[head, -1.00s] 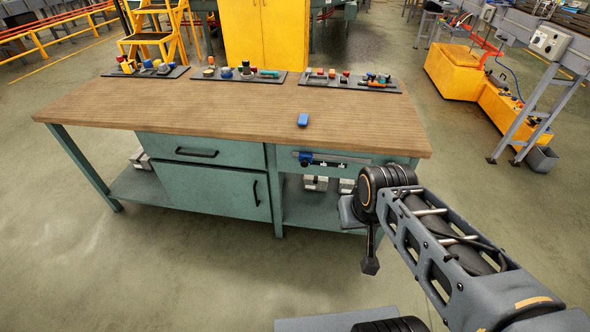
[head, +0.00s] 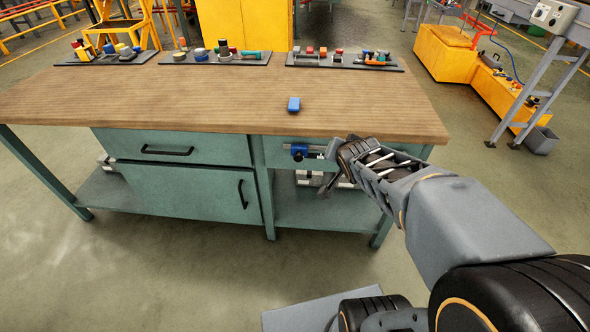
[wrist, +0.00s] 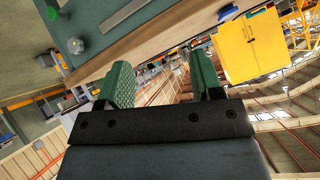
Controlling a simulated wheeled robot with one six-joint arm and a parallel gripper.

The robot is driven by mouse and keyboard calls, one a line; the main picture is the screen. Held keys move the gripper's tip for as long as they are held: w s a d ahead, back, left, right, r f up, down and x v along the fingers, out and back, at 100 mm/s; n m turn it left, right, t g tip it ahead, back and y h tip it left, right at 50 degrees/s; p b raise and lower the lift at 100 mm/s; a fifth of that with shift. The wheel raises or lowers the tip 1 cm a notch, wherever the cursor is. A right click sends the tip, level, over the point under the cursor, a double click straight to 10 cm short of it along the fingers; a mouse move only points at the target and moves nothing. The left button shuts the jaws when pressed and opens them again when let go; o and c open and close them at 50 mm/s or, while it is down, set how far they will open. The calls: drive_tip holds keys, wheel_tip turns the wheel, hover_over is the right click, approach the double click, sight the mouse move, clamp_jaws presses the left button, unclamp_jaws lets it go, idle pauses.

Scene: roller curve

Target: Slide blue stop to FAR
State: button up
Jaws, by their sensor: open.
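The blue stop (head: 299,151) sits on a pale rail (head: 318,147) on the front of the bench, below the worktop edge, near the rail's left end. My arm covers the rail's right part. No FAR mark can be read. My gripper (wrist: 160,82) is open, with its two green ribbed fingers apart and nothing between them.
The wooden worktop (head: 200,102) carries a loose blue block (head: 294,104) and several dark trays of parts along its back. A drawer (head: 172,147) and a cupboard door (head: 185,192) are left of the rail. Grey floor lies clear in front of the bench.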

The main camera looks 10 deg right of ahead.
drive_tip(key=w+d+f+m+t+y+b, duration=0.1)
drive_tip(key=w+f+m+t+y+b, duration=0.2)
drive_tip(key=w+f+b, duration=0.4)
drive_tip(key=m+t+y+b, duration=0.3)
drive_tip(key=y+b, duration=0.4)
drive_tip(key=b, duration=0.1)
approach(300, 159)
drive_tip(key=b+x, duration=0.4)
drive_tip(key=x, duration=0.8)
drive_tip(key=shift+w+a, duration=0.2)
drive_tip(key=shift+w, duration=0.1)
